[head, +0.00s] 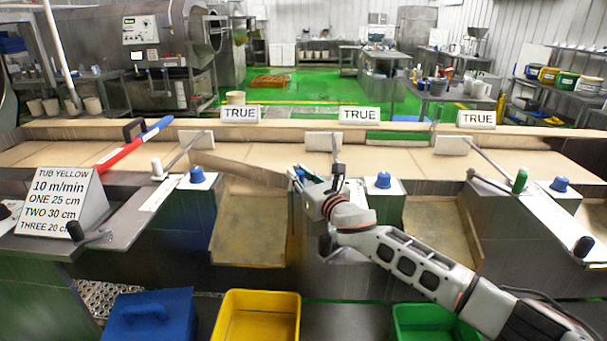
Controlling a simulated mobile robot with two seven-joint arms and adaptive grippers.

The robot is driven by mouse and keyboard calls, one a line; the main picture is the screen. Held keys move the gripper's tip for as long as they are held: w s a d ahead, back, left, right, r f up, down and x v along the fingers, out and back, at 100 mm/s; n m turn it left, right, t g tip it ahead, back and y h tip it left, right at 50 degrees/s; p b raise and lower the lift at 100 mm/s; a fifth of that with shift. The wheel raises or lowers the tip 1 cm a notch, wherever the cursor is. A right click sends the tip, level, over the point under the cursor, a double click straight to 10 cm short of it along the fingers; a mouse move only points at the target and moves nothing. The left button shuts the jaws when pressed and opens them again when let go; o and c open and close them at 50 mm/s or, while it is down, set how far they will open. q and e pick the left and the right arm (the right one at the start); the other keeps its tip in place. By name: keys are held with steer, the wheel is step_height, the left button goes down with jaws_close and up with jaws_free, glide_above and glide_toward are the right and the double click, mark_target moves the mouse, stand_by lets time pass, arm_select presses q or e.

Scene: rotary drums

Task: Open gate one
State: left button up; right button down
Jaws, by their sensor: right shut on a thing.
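My right gripper (313,190) reaches in from the right to the middle station and is shut on what looks like a lever handle, mostly hidden by the fingers. A diagonal board (240,168) lies across the belt above the left chute (248,232), its right end near my gripper. The left station has a white-knobbed lever (157,167) and the right station a green-knobbed lever (520,181). Blue knobs stand at the left (197,175), middle (383,180) and right (560,184). No label shows which gate is one. My left gripper is out of view.
A sign (62,203) reads TUB YELLOW, 10 m/min, ONE 25 cm, TWO 30 cm, THREE 20 cm. A red and blue bar (120,155) lies across the belt's left part. A yellow tub (285,300), a green tub (400,325) and a blue object (155,325) stand below.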

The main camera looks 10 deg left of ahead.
steer(key=c, duration=1.9)
jaws_free()
step_height(320, 180, up, 10)
